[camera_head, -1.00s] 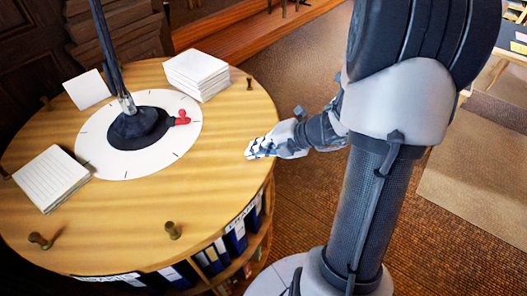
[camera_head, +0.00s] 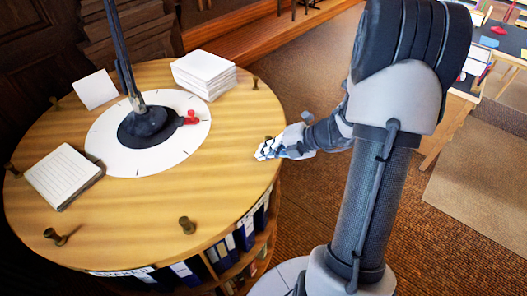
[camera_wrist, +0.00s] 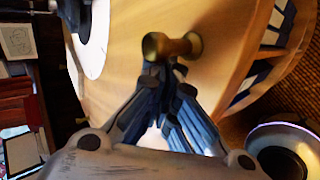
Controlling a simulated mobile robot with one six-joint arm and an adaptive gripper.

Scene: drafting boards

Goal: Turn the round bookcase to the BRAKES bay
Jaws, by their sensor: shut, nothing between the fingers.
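The round bookcase (camera_head: 115,225) has a wooden top, brass pegs near its rim and binders (camera_head: 225,250) on the shelves below. A white dial (camera_head: 105,150) with tick marks surrounds a dark hub, and a red pointer (camera_head: 191,118) sits on its right side. Pale labels run along the rim; I cannot read a bay name surely. My gripper (camera_head: 262,153) is over the right edge of the top. In the wrist view my gripper (camera_wrist: 165,75) is shut and empty, its tips close to a brass peg (camera_wrist: 171,46); I cannot tell whether they touch.
A paper stack (camera_head: 203,75), a lined pad (camera_head: 62,177) and a white card (camera_head: 96,89) are on the top. A dark pole (camera_head: 118,45) rises from the hub. Brown carpet (camera_head: 315,80) is clear behind my arm; a table with coloured items stands far right.

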